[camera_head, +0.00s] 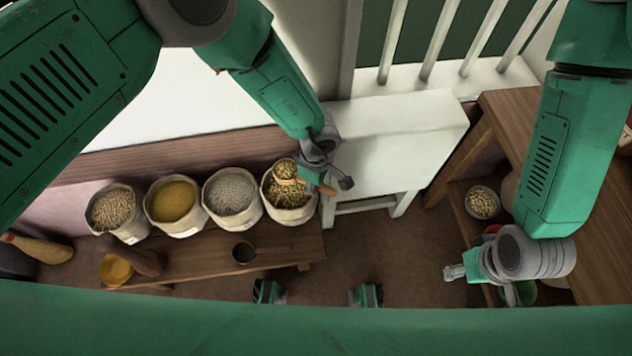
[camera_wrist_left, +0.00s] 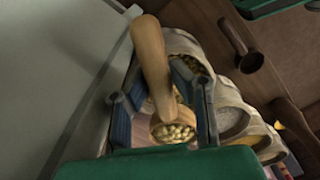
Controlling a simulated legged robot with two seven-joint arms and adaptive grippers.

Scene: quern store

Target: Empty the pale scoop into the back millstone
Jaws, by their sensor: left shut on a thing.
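My left gripper (camera_head: 312,184) is shut on the handle of the pale scoop. The scoop's bowl (camera_head: 285,169) is heaped with greenish-yellow grain and sits at the mouth of the rightmost sack (camera_head: 288,214), which holds similar grain. In the left wrist view the scoop's pale wooden handle (camera_wrist_left: 150,55) runs between the fingers, and grain shows in its bowl (camera_wrist_left: 173,132). Whether the bowl touches the sack's contents is unclear. My right gripper (camera_head: 456,272) hangs at the lower right, apart from the scoop; its fingers are too small to read. I see no millstone in either view.
Three more filled sacks (camera_head: 233,193) stand left along the wooden bench (camera_head: 205,262). A white table (camera_head: 398,130) stands right of the sacks. A grain bowl (camera_head: 482,202) sits on the right-hand shelf.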

